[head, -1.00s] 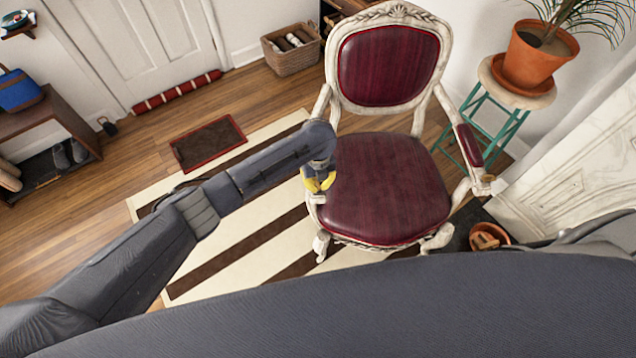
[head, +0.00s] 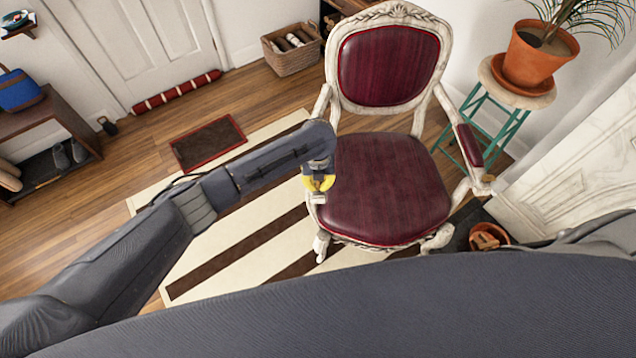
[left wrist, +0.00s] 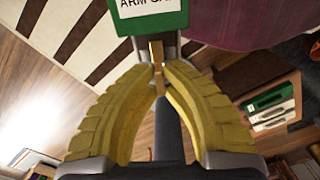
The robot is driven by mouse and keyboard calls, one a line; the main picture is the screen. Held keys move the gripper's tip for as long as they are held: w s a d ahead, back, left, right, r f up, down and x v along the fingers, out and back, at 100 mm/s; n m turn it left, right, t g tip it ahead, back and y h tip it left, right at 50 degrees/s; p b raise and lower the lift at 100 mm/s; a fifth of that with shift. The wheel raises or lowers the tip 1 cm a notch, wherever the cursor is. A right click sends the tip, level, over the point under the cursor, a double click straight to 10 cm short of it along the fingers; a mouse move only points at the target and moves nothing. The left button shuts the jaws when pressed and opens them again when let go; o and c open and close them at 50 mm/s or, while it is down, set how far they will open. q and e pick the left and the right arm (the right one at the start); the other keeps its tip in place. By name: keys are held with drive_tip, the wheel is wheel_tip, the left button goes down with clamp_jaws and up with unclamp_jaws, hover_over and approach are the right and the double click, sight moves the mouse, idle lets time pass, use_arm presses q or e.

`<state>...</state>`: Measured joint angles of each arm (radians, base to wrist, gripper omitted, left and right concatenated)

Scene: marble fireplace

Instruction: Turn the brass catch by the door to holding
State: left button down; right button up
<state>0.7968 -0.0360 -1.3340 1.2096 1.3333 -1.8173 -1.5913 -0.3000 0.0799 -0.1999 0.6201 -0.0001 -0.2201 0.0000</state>
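A small brass catch (left wrist: 157,52) shows in the left wrist view, below a green block (left wrist: 150,26) with a white label partly reading "ARM CA". My left gripper's yellow fingers (left wrist: 157,69) close in on the catch from both sides, and their tips appear to touch it. In the head view my left gripper (head: 319,184) is at the left front corner of the red chair seat (head: 385,190). The catch is too small to make out there. The white door (head: 150,45) is far off at the back left. My right gripper is not in view.
The chair stands on a striped rug (head: 240,265). A teal stool (head: 510,118) with a potted plant (head: 540,55) is at the right. A bench (head: 45,120) is at the left and a basket (head: 290,50) at the back. The rug left of the chair is clear.

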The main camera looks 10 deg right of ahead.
sight(318, 183)
use_arm(q)
drive_tip(key=c, duration=1.5)
unclamp_jaws()
drive_tip(key=shift+r, duration=5.95)
drive_tip(key=shift+s, duration=0.1)
